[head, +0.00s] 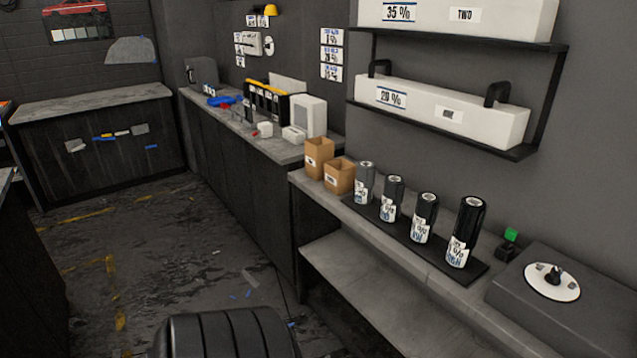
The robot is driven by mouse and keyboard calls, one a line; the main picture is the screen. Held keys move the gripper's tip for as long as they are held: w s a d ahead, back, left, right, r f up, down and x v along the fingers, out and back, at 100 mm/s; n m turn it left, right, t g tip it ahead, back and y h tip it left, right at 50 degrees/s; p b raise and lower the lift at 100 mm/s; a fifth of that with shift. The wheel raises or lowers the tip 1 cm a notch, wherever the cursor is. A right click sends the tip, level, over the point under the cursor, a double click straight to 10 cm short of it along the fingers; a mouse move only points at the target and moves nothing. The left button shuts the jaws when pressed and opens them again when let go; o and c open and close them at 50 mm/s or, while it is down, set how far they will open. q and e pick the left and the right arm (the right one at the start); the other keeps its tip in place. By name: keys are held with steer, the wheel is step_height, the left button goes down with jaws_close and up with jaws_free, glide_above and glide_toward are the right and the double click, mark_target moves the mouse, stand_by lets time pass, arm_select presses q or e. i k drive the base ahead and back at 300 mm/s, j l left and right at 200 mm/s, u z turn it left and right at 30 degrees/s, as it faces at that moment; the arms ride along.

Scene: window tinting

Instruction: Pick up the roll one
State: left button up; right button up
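Several upright rolls stand in a row on a dark mat (478,274) on the right-hand counter. They are a grey roll (365,180) at the far end, a darker roll (391,198), a black roll (424,217) and the nearest, largest black roll (466,230). Each has a white label with a percentage low on its side. The labels are too small to read surely, so I cannot tell which is roll one. Neither of my grippers is in view.
Cardboard boxes (319,156) stand beyond the rolls. A grey unit with a white dial (551,282) sits at the near end. Wall shelves above hold long white boxes marked 35 % (456,18) and 20 % (440,108). The floor (190,250) at left is mostly open.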

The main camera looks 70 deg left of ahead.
mark_target(394, 185)
steer(key=u, duration=1.7)
steer(key=z, duration=1.9)
steer(key=u, duration=1.85)
